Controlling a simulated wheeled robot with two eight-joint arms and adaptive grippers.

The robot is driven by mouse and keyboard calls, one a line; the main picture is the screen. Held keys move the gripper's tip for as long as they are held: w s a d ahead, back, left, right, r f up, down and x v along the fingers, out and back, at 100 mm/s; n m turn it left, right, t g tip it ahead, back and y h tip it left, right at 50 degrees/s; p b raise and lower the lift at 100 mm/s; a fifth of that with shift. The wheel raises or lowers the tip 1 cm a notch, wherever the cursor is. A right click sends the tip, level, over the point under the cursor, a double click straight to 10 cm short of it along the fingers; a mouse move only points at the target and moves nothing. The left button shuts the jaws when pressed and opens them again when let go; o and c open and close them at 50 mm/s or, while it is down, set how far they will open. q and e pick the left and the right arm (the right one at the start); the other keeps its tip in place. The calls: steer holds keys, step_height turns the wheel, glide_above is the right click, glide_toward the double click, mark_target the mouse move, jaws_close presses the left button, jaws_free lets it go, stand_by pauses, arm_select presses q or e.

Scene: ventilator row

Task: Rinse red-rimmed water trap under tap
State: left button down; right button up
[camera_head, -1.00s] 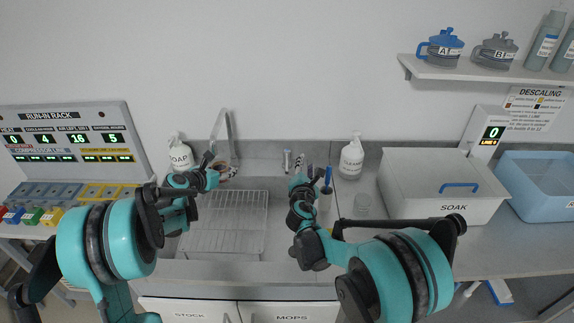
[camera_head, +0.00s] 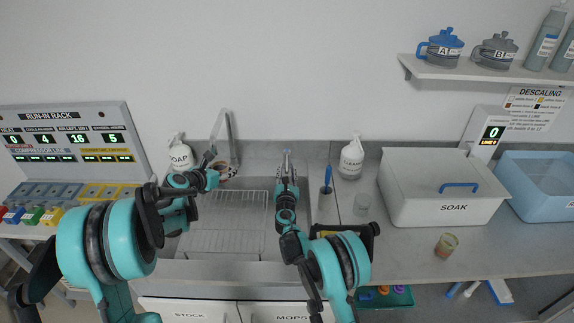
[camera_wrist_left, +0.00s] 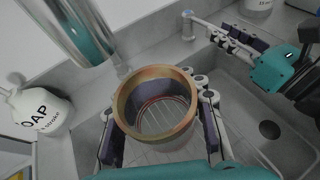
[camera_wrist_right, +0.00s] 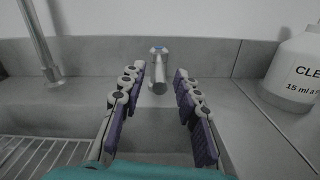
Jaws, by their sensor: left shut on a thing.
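The water trap (camera_wrist_left: 157,103) is an open round cup with a brownish rim and a thin red ring showing inside. My left gripper (camera_head: 222,172) is shut on it, one finger on each side, mouth facing the left wrist camera. It is held near the tap spout (camera_head: 230,135), at the sink's back left; the spout (camera_wrist_left: 75,30) looms beside it in the left wrist view. No water stream is visible. My right gripper (camera_head: 286,158) is open at the sink's back edge. The blue-topped tap handle (camera_wrist_right: 158,68) shows between its spread fingers, seemingly just beyond their tips.
A wire rack (camera_head: 225,222) lies in the sink's left part. A soap bottle (camera_head: 180,155) stands left, a cleaner bottle (camera_head: 351,158) right. A blue-handled brush (camera_head: 327,180), clear beaker (camera_head: 362,204), soak box (camera_head: 440,205) and small jar (camera_head: 446,245) are on the right.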

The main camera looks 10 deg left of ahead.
mark_target(287, 163)
steer(key=shift+w+a, duration=0.15)
steer(key=shift+w, duration=0.95)
steer(key=shift+w+a, duration=0.15)
steer(key=shift+w, duration=0.95)
jaws_close()
